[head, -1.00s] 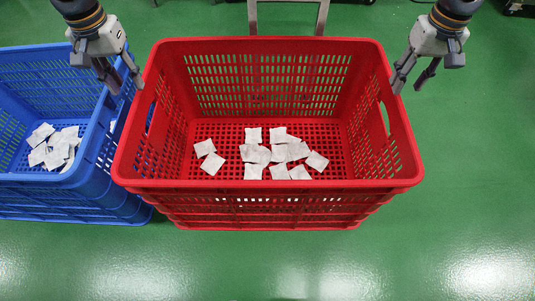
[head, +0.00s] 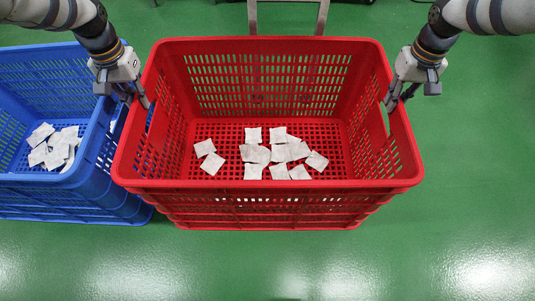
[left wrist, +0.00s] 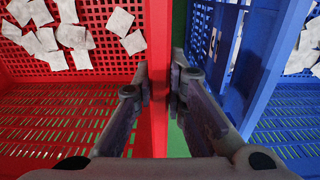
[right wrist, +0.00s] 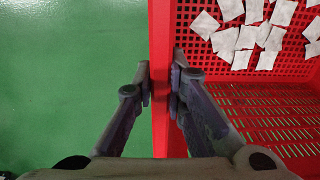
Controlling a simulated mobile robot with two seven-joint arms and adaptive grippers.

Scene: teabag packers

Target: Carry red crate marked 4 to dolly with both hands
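The red crate (head: 290,184) stands on the floor in the middle of the head view, upright, with several white teabags (head: 254,154) on its bottom. No number shows on it. My left gripper (head: 134,97) is at its left rim, and the left wrist view shows the fingers (left wrist: 160,85) closed on both sides of the red wall. My right gripper (head: 397,99) is at the right rim. The right wrist view shows its fingers (right wrist: 161,85) pressed close on both sides of that wall. The finger pads are partly hidden by the rim.
A blue crate (head: 98,140) with white teabags stands close against the red crate's left side. A pale metal frame (head: 288,15) shows behind the red crate; whether it belongs to the dolly I cannot tell. Green floor is free to the right and in front.

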